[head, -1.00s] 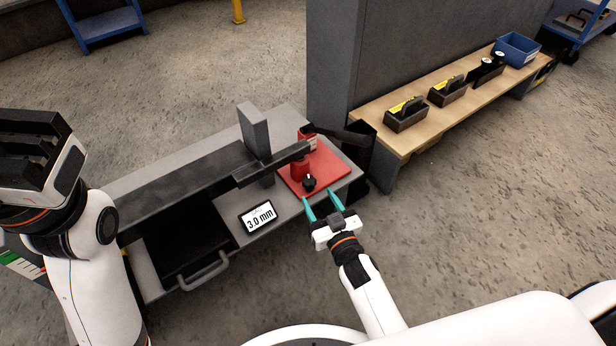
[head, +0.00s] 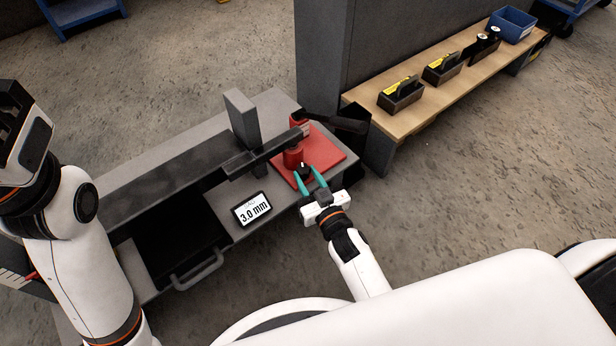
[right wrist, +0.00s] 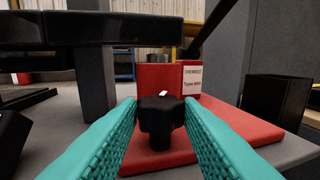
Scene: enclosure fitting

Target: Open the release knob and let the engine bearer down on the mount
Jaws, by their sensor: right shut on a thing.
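The black release knob (head: 304,168) stands at the front of the red jack (head: 293,157) on its red base plate (head: 328,150). My right gripper (head: 308,174) is shut on the knob; in the right wrist view its teal fingers flank the knob (right wrist: 160,122), which bears a small white mark. The engine bearer, a long dark beam (head: 170,180), reaches over the jack. A grey upright post (head: 243,118) stands beside it. I cannot tell which part is the mount or see any contact under the beam. My left gripper (head: 18,125) is at the left edge, far from the bench, its fingers unclear.
A display (head: 252,208) on the bench's front reads 3.0 mm. A dark lever (head: 332,122) sticks out behind the jack. A black bin (head: 352,132) stands to the right. A wooden shelf (head: 435,112) holds black trays and a blue bin (head: 512,24).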

